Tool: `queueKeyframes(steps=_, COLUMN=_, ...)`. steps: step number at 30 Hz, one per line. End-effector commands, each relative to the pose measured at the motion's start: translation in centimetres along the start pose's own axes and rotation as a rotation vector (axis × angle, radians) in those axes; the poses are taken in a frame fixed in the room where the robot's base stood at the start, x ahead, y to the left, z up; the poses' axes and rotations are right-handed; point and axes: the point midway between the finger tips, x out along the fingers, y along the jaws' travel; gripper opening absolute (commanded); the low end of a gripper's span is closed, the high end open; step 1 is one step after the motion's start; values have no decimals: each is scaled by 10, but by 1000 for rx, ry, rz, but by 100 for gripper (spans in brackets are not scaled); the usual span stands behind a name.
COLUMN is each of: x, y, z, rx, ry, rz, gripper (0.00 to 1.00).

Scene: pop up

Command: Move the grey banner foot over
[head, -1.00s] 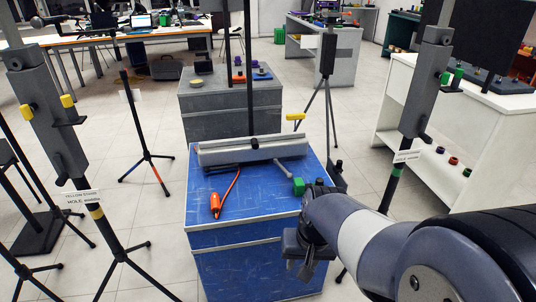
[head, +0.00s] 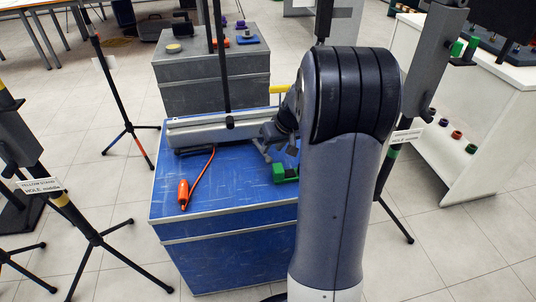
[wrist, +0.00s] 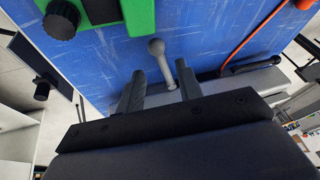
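The grey banner foot (wrist: 158,57), a slim rod with a round ball end, lies on the blue crate top. In the wrist view it points between the two fingers of my gripper (wrist: 160,67). The fingers are apart, with a visible gap on the left of the rod; contact on the right is unclear. In the head view my gripper (head: 264,148) is low over the crate's right side, and my arm hides much of this area. The silver banner base (head: 203,130) lies along the crate's back with a dark pole rising from it; it also shows in the wrist view (wrist: 215,86).
A green block (head: 284,175) with a black knob sits close by on the blue crate (head: 190,222). An orange-handled corded tool (head: 183,194) lies at left, and a dark foot (wrist: 250,65) lies against the base. The crate's front middle is clear. Black stands surround it.

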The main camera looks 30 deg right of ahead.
Motion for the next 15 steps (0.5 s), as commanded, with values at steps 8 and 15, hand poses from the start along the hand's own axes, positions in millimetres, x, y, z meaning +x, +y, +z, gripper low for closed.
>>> queueKeyframes(steps=8, x=39, y=0, z=0, rx=0, ry=0, rz=0, gripper=34)
queueKeyframes(steps=15, x=44, y=0, z=0, rx=0, ry=0, rz=0, gripper=34)
